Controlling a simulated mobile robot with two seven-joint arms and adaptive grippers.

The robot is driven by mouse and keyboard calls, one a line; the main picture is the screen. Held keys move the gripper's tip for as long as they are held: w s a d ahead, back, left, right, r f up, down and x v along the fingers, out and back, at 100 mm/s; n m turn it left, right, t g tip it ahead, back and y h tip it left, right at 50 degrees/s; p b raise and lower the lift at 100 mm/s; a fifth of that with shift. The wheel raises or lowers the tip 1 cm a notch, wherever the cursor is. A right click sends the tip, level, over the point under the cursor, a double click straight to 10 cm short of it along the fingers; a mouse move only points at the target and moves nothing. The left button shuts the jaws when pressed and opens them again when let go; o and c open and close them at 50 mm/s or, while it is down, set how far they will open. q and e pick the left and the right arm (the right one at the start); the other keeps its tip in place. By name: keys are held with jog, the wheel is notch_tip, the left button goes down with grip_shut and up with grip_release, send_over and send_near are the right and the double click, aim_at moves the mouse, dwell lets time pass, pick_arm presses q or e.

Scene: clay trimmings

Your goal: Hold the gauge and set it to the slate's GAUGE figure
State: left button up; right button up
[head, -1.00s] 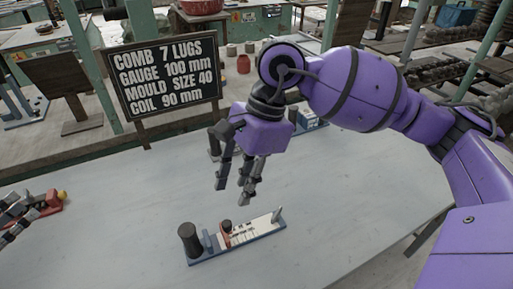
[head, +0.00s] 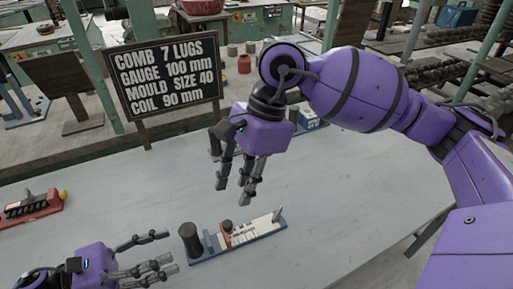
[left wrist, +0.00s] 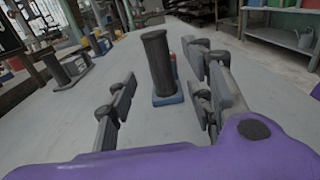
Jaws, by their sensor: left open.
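The gauge has a blue base (head: 240,249), a dark upright cylindrical handle (head: 190,240) at its left end, a red slider (head: 226,231) and a white scale; its reading is too small to tell. The slate (head: 166,80) reads GAUGE 100 mm. My left gripper (head: 165,252) is open, just left of the handle and apart from it. In the left wrist view, the handle (left wrist: 158,62) stands ahead between the open fingers (left wrist: 163,85). My right gripper (head: 235,185) hangs open and empty above the table, behind the gauge.
A red device with a dark toothed row (head: 32,207) lies at the table's left. Another dark post (head: 214,146) stands behind my right gripper; a blue-and-white piece (head: 312,118) lies near it. The table (head: 350,210) right of the gauge is clear.

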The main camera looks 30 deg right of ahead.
aim_at(187, 253)
pick_arm(q)
jog(key=shift+d, duration=2.55)
grip_shut()
